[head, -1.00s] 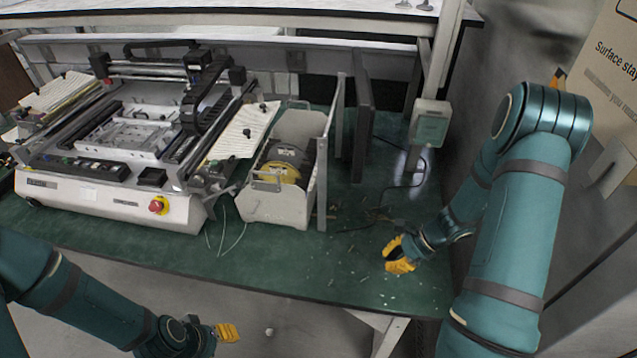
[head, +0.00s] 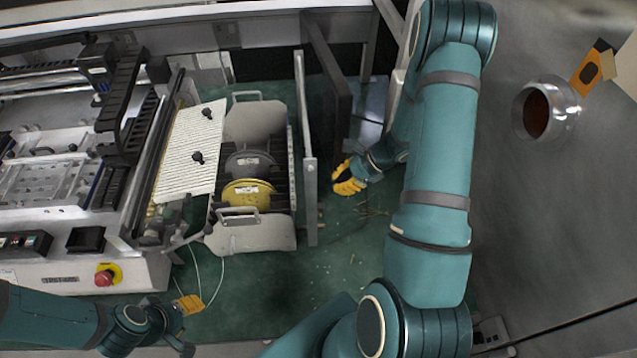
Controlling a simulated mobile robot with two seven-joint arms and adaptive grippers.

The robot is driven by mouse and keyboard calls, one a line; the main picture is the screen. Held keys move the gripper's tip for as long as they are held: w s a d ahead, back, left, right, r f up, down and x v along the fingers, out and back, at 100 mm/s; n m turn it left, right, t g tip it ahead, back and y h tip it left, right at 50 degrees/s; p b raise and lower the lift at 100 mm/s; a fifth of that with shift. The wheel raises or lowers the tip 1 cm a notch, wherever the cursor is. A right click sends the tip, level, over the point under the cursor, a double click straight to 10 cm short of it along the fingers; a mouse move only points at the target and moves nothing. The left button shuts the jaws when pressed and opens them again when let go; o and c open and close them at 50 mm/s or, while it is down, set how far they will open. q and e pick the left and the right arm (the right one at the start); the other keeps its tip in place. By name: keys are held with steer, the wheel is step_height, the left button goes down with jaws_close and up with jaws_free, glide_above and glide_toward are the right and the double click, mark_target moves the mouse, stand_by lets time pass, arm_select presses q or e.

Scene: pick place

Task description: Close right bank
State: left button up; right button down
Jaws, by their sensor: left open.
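The right bank (head: 255,238) appears to be the grey-white feeder unit with end plates and handles beside the machine's right side. It holds a yellow reel (head: 250,195) and a grey reel (head: 250,163). A narrow gap shows between it and the machine (head: 45,270). My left gripper (head: 188,305) is open and empty at the bench's front edge, below and left of the bank. My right gripper (head: 347,180), with yellow fingers, is right of the bank, beyond an upright metal plate (head: 311,190). I see nothing in it, but its finger gap is unclear.
A slatted white panel (head: 190,155) lies between machine and bank. A dark upright panel (head: 330,85) stands behind my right gripper. Thin white cables hang near my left gripper. The green bench (head: 290,285) is mostly clear in front of the bank. A metal vessel (head: 545,110) is far right.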

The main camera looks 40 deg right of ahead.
mark_target(278, 200)
arm_select(q)
steer(key=shift+f+b, duration=0.35)
steer(key=shift+f, duration=0.1)
arm_select(e)
steer(key=x, duration=0.8)
steer(key=shift+s+a+f, duration=0.1)
steer(key=shift+s, duration=0.05)
arm_select(q)
steer(key=shift+r, duration=0.1)
arm_select(e)
steer(key=w+a, duration=0.2)
steer(key=a, duration=0.1)
steer(key=shift+f, duration=0.2)
steer(key=shift+w+a, duration=0.3)
steer(key=shift+a, duration=0.15)
